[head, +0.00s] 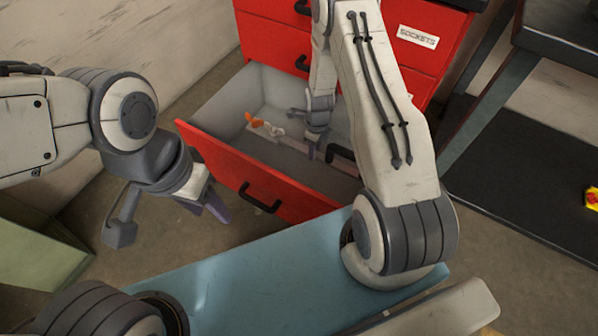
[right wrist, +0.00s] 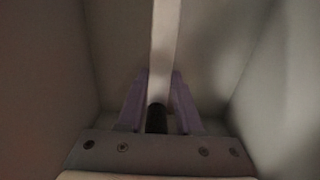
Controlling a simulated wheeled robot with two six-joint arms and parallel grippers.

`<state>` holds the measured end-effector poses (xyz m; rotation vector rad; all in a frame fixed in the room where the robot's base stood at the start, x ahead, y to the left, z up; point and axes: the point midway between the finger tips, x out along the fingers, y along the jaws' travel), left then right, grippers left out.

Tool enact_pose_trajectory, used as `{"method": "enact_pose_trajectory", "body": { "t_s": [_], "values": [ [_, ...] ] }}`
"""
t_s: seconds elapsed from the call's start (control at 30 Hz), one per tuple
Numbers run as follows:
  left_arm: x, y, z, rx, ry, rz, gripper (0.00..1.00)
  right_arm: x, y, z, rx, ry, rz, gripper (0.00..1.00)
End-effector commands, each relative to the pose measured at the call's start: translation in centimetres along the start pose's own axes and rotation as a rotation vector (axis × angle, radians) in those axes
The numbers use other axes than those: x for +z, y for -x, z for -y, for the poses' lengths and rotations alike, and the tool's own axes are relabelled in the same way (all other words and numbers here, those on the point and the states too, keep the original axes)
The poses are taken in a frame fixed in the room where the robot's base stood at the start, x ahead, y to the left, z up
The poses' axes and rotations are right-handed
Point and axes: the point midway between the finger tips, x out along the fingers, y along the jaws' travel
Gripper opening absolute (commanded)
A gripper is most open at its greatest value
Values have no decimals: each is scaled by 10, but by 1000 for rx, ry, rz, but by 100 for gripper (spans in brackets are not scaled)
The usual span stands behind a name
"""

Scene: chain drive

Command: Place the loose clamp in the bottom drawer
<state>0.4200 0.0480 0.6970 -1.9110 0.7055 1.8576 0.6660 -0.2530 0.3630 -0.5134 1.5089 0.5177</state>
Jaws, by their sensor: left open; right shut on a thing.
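The bottom drawer (head: 237,172) of the red cabinet is pulled open, with a red front and grey inside. My right gripper (head: 314,135) reaches down inside it. In the right wrist view its purple fingers (right wrist: 160,90) are shut on a long pale bar (right wrist: 165,35) with a dark part between them. A pale bar (head: 343,152) also shows beside this gripper in the head view. An orange-tipped piece (head: 257,122) lies left of the gripper; I cannot tell whether it joins the bar, or which is the loose clamp. My left gripper (head: 168,218) is open and empty, outside the drawer front.
A blue surface (head: 255,275) lies in front of the drawer. The cabinet's upper drawers are shut, one labelled "SOCKETS" (head: 417,37). A dark table or shelf (head: 530,170) with a yellow object (head: 592,198) stands right. A green box-like thing (head: 40,250) is at left.

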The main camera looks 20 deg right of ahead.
Motion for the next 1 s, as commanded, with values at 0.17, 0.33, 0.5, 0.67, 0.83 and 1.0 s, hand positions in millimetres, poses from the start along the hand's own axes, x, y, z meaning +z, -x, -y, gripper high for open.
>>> {"method": "enact_pose_trajectory", "body": {
  "t_s": [0.17, 0.33, 0.5, 0.67, 0.83, 1.0],
  "values": [
    [2, -39, 3, 0, 0, 0, 50, 2, -39, 1, -3, 1, 2, 0],
    [2, -48, 4, 0, 0, -1, 50, 2, -49, 0, -2, 2, 2, 0],
    [3, -59, 4, 0, 0, -1, 50, 2, -71, 0, -2, 3, 2, 0],
    [4, -73, 5, 0, 0, -1, 50, 2, -102, 0, -1, 3, 2, 0],
    [4, -79, 6, 0, 0, -1, 50, 3, -116, 0, -2, 3, 3, 0],
    [5, -92, 7, 0, 0, -1, 50, 2, -141, 0, -2, 3, 2, 0]
  ]
}}
